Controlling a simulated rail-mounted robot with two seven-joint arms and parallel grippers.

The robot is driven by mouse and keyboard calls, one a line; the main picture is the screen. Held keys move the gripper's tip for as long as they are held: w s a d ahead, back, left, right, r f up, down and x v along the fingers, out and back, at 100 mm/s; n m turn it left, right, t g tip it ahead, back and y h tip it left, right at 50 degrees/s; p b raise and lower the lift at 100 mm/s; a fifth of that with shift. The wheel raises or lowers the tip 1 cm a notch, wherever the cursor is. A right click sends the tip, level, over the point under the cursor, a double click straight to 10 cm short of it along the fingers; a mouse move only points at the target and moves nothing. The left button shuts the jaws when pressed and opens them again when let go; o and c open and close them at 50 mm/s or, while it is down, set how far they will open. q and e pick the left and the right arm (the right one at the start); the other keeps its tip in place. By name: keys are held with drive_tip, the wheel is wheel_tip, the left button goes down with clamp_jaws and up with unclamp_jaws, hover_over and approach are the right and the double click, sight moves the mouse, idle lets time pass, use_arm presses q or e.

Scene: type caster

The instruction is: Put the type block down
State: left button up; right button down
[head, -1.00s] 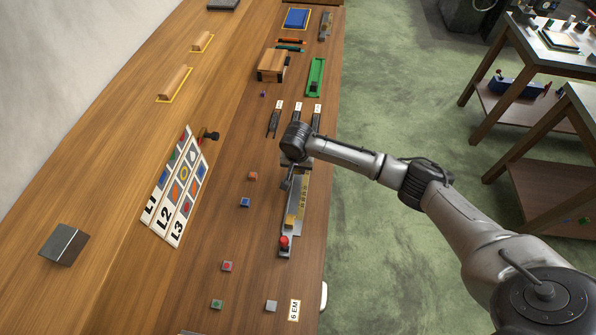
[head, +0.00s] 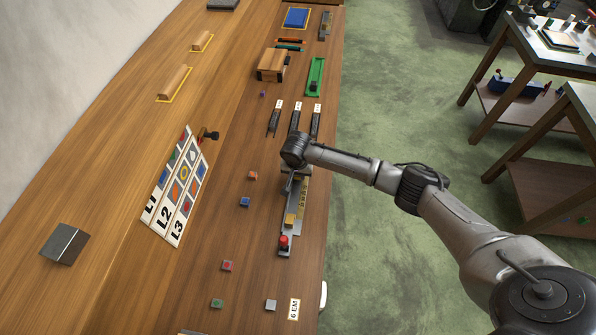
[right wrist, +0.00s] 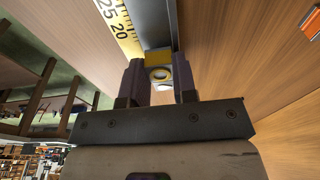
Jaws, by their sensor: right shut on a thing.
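In the right wrist view my right gripper (right wrist: 158,84) is shut on the type block (right wrist: 159,75), a small yellow block with a pale ring on its end. The block is close to a grey metal channel with a yellow scale (right wrist: 120,28) beside it; I cannot tell whether it touches the channel. In the head view my right gripper (head: 287,186) is over the far part of the long composing stick (head: 297,226), and the block is hidden there. My left gripper is not in view.
A brass slider (head: 290,220) and a red knob (head: 283,240) are at the stick's near end. Loose blocks, including a blue one (head: 245,202) and an orange one (head: 253,176), lie left of it. A chart board (head: 178,190) stands further left.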

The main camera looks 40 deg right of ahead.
drive_tip(key=c, duration=1.3)
unclamp_jaws()
drive_tip(key=shift+s+f, duration=0.1)
drive_tip(key=shift+f, duration=0.1)
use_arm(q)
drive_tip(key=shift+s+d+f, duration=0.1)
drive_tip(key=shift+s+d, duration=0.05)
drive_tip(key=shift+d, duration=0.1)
use_arm(e)
drive_tip(key=o, duration=0.4)
drive_tip(key=shift+s+d+f, duration=0.1)
drive_tip(key=shift+s+d, duration=0.1)
drive_tip(key=shift+f, duration=0.1)
use_arm(q)
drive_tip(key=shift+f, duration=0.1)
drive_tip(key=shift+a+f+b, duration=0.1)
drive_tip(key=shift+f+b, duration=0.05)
drive_tip(key=shift+b, duration=0.15)
use_arm(e)
drive_tip(key=shift+w+r, duration=0.1)
drive_tip(key=shift+r, duration=0.25)
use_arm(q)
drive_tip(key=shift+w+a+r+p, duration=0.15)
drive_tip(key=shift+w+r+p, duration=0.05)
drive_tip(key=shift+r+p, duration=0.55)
use_arm(e)
wheel_tip(320, 180, up, 13)
drive_tip(key=a, duration=0.1)
drive_tip(key=shift+s+a, duration=0.35)
drive_tip(key=shift+s, duration=0.05)
